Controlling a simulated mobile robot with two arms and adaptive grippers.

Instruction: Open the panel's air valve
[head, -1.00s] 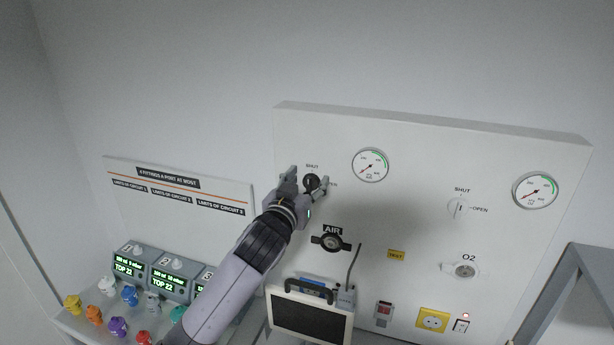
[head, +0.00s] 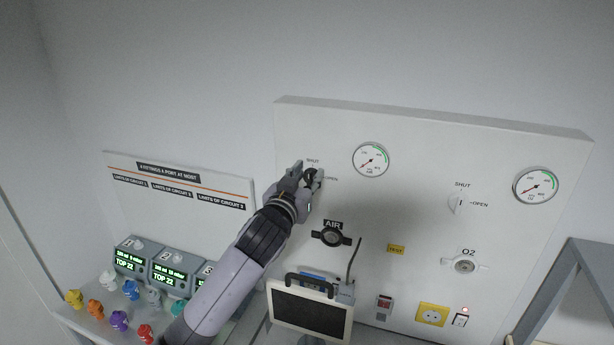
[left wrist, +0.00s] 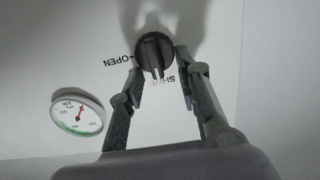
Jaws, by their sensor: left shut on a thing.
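The air valve's dark round knob (left wrist: 154,48) is on the wall panel (head: 420,150), between the printed words SHUT and OPEN. In the left wrist view, its pale pointer marks face the SHUT side. My left gripper (head: 308,172) is at the knob, with one finger on each side; it also shows in the left wrist view (left wrist: 160,66). It is shut on the knob, which it partly hides in the head view. The air gauge (head: 371,160) is right of the knob, its red needle away from the green arc. My right gripper is not in view.
The AIR outlet (head: 331,236) is below the knob, and a monitor (head: 310,311) stands under it. The O2 valve (head: 457,204), O2 gauge (head: 535,186) and O2 outlet (head: 465,264) are farther right. Labelled units (head: 176,268) and coloured fittings (head: 119,320) are at lower left.

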